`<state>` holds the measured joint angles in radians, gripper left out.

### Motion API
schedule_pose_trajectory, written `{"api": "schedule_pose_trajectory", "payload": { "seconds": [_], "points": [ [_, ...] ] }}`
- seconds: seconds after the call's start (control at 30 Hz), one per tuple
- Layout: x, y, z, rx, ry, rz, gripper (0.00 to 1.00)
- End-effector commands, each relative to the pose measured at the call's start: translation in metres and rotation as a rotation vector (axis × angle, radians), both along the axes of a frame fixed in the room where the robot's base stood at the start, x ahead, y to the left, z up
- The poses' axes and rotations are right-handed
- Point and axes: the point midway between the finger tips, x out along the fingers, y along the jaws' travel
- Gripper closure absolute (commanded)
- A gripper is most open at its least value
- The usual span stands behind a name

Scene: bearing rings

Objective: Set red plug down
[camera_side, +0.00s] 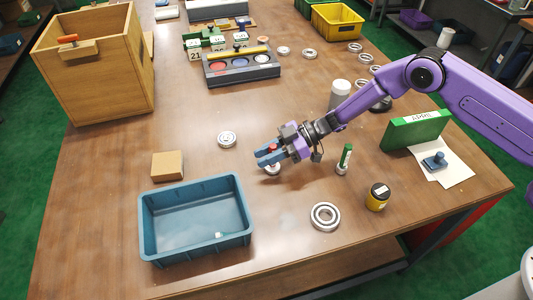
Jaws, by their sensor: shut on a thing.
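A small red plug (272,147) shows between the blue fingers of my gripper (265,158). My gripper is shut on it and is low over the middle of the wooden table. A bearing ring (273,169) lies partly hidden directly below the fingers. I cannot tell whether the plug touches the ring or the table.
A blue bin (195,258) and a cardboard box (167,166) are at left front. Loose bearing rings lie behind (227,139) and in front (325,216) of my gripper. A green-capped tube (344,160) and a yellow-labelled jar (377,197) stand at right. Table between bin and front ring is clear.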

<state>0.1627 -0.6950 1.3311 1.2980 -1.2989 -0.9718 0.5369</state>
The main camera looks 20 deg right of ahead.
Motion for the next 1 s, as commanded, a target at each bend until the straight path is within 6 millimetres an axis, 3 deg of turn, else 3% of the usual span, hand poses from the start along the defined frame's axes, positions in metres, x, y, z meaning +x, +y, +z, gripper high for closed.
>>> {"api": "schedule_pose_trajectory", "payload": {
  "seconds": [0.03, 0.1, 0.47, 0.63, 1.0],
  "points": [
    [0.0, 0.0, -0.001, 0.0, 0.0, 0.0, 0.69],
    [0.0, 0.0, 0.0, 0.0, 0.0, 0.0, 0.5],
    [0.0, 0.0, 0.003, 0.0, -0.001, 0.0, 0.5],
    [0.001, -0.02, 0.011, 0.0, -0.001, -0.003, 0.5],
    [0.001, -0.086, 0.038, 0.0, 0.0, -0.003, 0.5]
  ]
}}
